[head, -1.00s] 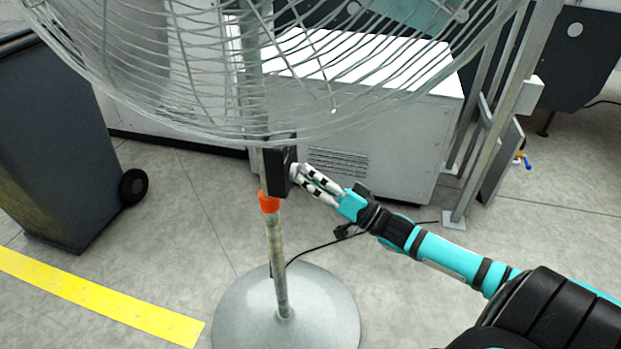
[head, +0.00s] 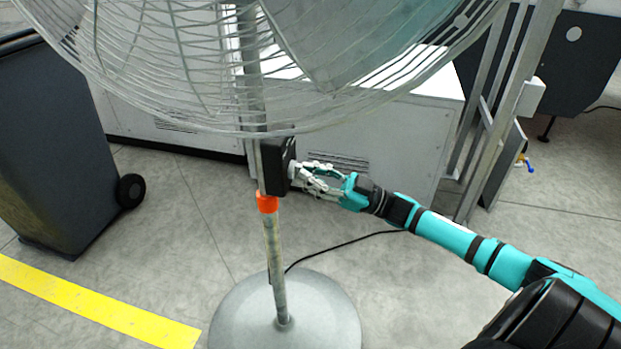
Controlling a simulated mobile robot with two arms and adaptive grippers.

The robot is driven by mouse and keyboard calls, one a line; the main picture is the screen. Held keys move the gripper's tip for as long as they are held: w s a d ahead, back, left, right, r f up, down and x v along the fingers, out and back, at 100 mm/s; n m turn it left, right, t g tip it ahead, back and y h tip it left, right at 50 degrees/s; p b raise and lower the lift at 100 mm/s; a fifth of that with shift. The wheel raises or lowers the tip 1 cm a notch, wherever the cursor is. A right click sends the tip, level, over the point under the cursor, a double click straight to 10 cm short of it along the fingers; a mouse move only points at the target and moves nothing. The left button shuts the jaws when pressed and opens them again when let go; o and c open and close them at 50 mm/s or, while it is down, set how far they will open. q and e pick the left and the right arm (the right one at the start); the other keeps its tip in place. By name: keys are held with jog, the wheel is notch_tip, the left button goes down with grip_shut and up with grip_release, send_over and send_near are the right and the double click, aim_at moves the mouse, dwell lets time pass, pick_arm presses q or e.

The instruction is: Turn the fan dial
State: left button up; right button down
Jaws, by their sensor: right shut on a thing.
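The fan (head: 275,240) stands upright on a round grey base, with a large wire cage above. A black control box (head: 273,168) is fixed to its pole just below the cage, above an orange collar. My right gripper (head: 296,174) reaches in from the right and is shut on the fan dial at the right face of the box. The dial itself is mostly hidden between the fingertips. My left gripper is out of view.
A dark wheeled bin (head: 50,150) stands at the left. A white cabinet (head: 395,150) and a metal frame (head: 500,120) are behind the fan. A black cable (head: 340,245) runs over the floor, and a yellow line (head: 95,305) crosses at lower left.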

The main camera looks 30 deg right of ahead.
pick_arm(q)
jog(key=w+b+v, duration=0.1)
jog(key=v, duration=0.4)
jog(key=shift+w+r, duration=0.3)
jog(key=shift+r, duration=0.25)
pick_arm(e)
jog(key=shift+w+d+r+n+g+y, duration=0.1)
jog(key=shift+n+g+y, duration=0.15)
jog(key=shift+n+g, duration=0.75)
jog(key=shift+s+a+f+n+g+y, duration=0.1)
jog(key=shift+n+g+y, duration=0.1)
jog(key=shift+n, duration=1.55)
jog(key=shift+w+d+r+n+g+y, duration=0.1)
jog(key=shift+n+g+y, duration=0.15)
jog(key=shift+n+g, duration=0.75)
jog(key=shift+n+t, duration=0.35)
jog(key=shift+t, duration=0.05)
jog(key=c, duration=1.4)
grip_release()
